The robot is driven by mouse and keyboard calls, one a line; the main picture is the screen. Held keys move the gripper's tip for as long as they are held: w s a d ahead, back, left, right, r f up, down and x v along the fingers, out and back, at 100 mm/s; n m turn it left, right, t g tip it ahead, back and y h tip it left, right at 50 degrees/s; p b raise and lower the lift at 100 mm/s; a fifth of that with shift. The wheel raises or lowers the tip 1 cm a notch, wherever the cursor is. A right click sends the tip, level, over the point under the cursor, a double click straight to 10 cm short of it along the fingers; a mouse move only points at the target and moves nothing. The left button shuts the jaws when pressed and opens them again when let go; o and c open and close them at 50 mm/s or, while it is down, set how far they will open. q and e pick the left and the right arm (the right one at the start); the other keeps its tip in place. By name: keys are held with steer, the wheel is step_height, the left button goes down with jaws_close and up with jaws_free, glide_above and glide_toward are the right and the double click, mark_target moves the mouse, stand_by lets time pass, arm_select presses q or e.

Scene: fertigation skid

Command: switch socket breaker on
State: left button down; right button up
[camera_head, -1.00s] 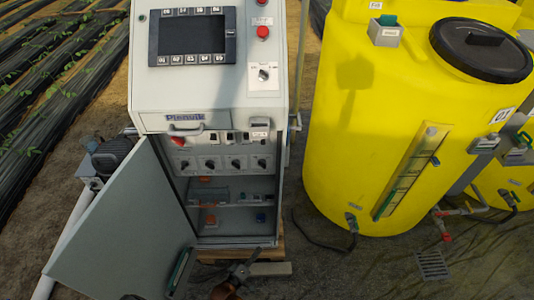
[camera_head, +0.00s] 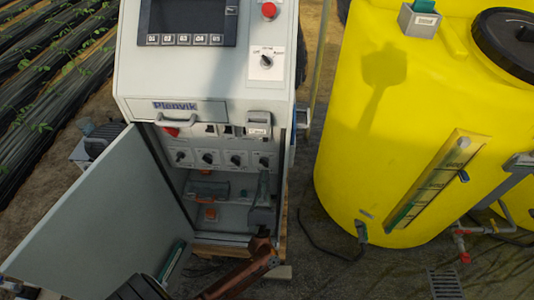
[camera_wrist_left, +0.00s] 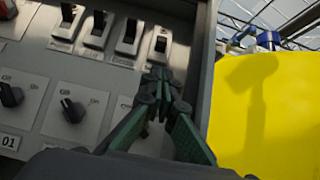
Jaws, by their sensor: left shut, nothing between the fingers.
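The open cabinet (camera_head: 225,220) holds a row of breakers near its top. In the left wrist view several breakers with black toggles show; the rightmost breaker (camera_wrist_left: 159,45) is at the end of the row by the cabinet's side wall. The breaker labels are too small to read, so I cannot tell which is the socket breaker. My left gripper (camera_head: 263,180) reaches into the right side of the cabinet. In the left wrist view its fingertips (camera_wrist_left: 162,80) are together and empty, just below the rightmost breaker; contact cannot be told. My right gripper is out of view.
Rotary knobs (camera_wrist_left: 72,108) sit below the breakers. The cabinet door (camera_head: 105,215) stands open to the left. A red rotary switch (camera_head: 171,131) is at the row's left. A yellow tank (camera_head: 400,120) stands to the right, with a gap between.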

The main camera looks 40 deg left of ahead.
arm_select(q)
steer(key=x, duration=1)
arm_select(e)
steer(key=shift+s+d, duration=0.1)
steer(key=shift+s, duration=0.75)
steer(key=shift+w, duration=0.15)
